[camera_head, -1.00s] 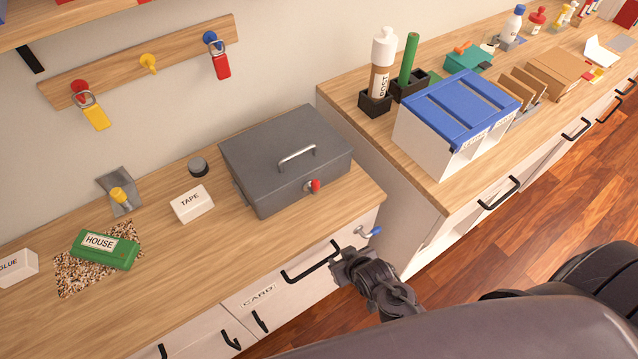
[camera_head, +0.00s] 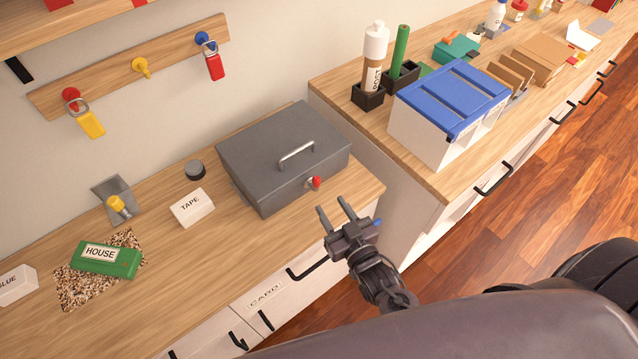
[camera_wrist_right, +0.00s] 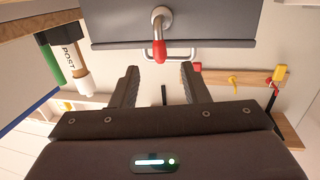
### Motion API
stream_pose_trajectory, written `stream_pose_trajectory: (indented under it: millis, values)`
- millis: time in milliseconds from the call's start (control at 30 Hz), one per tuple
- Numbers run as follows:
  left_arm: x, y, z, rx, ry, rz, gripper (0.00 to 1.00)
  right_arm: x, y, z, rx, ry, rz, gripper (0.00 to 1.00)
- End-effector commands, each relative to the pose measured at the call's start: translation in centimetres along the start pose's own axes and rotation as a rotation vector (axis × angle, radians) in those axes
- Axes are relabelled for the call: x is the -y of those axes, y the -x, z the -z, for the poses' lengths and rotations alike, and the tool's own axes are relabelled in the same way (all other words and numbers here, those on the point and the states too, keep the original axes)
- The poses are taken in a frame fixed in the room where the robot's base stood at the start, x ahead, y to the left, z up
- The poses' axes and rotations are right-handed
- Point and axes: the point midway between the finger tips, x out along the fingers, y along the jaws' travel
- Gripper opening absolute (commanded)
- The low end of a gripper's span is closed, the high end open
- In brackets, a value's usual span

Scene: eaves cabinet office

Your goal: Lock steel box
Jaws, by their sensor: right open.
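The steel box (camera_head: 265,165) is a dark grey case with its lid down and a silver handle on top, standing on the wooden counter. A red-tipped lock piece (camera_head: 315,182) sticks out of its front face; in the right wrist view its red end (camera_wrist_right: 159,52) hangs from a round silver mount. My right gripper (camera_head: 332,206) is open and empty in front of the box, its fingers pointing at the lock. In the right wrist view, the gripper's spread fingertips (camera_wrist_right: 160,70) lie either side of the red end, apparently short of it. My left gripper is not in view.
A blue-tipped piece (camera_head: 377,222) on the cabinet front is partly behind my right gripper. A black drawer handle (camera_head: 308,268) is below. A blue-lidded bin (camera_head: 450,100) stands right.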

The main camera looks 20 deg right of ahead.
Motion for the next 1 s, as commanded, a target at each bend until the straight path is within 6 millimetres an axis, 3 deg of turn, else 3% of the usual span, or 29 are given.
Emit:
stream_pose_trajectory:
  millis: [167,600,1000]
  values:
    - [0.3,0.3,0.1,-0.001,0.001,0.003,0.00,0.0,-0.6,0.6,-0.042,0.002,0.004,0.41]
    - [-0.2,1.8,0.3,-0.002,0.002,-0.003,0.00,0.1,-6.8,0.8,-0.038,0.001,0.005,0.41]
    - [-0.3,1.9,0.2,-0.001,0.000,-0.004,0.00,0.1,-7.6,0.7,-0.037,0.001,0.005,0.40]
